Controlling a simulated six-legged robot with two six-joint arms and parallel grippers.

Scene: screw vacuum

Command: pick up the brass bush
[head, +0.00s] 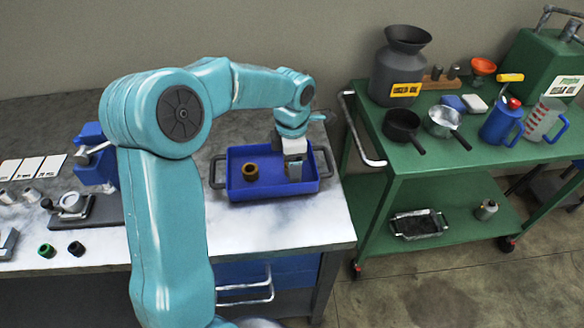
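The brass bush (250,171), a short brown-gold ring with a dark hole, stands in the left half of the blue tray (238,191) on the bench. My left gripper (295,172) points down over the right half of the same tray, to the right of the bush and apart from it. Its fingers are small and seen from behind the wrist, so their gap cannot be made out. My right gripper is not in view.
A vise (93,150), white cards (32,168) and small rings (76,249) are on the bench left of my arm. The green cart (400,168) at right carries a dark can (398,68), pots and jugs. Bare bench lies in front of the tray.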

